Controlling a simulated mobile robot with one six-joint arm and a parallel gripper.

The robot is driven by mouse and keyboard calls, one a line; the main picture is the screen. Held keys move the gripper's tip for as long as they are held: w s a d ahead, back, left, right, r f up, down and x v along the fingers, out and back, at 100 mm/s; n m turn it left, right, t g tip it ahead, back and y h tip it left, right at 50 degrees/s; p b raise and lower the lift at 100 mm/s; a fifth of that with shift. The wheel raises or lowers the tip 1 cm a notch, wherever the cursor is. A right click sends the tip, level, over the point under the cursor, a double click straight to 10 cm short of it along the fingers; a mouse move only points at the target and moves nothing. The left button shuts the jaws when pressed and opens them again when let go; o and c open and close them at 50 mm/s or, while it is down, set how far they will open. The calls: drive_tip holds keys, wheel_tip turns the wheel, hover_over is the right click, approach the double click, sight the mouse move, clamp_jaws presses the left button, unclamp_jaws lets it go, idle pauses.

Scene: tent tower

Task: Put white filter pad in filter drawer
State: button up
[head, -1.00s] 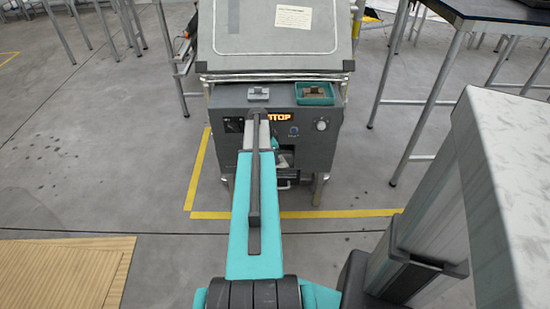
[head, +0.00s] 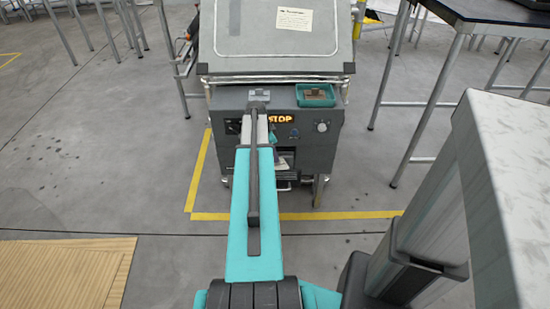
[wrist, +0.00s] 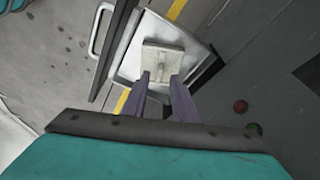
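The white filter pad (wrist: 164,56) is a pale square plate with a small grip knob, seen in the wrist view. It appears to lie within the open filter drawer (wrist: 129,66), a light tray with a bar handle on its left. My gripper (wrist: 159,79) is above the pad, with its two purple-grey fingers apart on either side of the knob and a gap between them. Whether the pad is fully flat in the drawer cannot be told. In the head view the drawer (head: 283,171) shows low on the machine front, partly hidden by my arm.
The grey machine (head: 320,152) has a lit STOP display. A grey block (head: 260,94) sits on its top ledge, beside a teal tray (head: 332,100) holding a brown block (head: 314,93). Dark tables stand at the right. Yellow tape marks the floor.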

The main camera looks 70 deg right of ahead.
drive_tip(key=v, duration=0.8)
drive_tip(key=shift+r, duration=0.1)
idle(0.5)
drive_tip(key=w+a+f+n+y, duration=0.1)
drive_tip(key=w+a+f+n, duration=0.45)
drive_tip(key=a, duration=0.55)
drive_tip(key=w+a+f+n, duration=0.3)
drive_tip(key=w+a+f, duration=0.3)
drive_tip(key=a+f, duration=0.3)
drive_tip(key=w+a+f+n+y, duration=0.1)
drive_tip(key=w+a+f+n, duration=0.4)
drive_tip(key=a, duration=0.7)
drive_tip(key=s+a+f+n, duration=0.4)
drive_tip(key=a, duration=0.6)
drive_tip(key=s+a+f+n+g, duration=0.1)
drive_tip(key=s+a+f+n, duration=0.4)
drive_tip(key=a, duration=0.6)
drive_tip(key=s+a+f+n+g, duration=0.1)
drive_tip(key=s+a+f+n, duration=0.3)
drive_tip(key=a, duration=0.7)
drive_tip(key=shift+s+f+n, duration=0.4)
drive_tip(key=shift+f+n, duration=0.05)
drive_tip(key=shift+f, duration=0.25)
drive_tip(key=shift+p, duration=0.3)
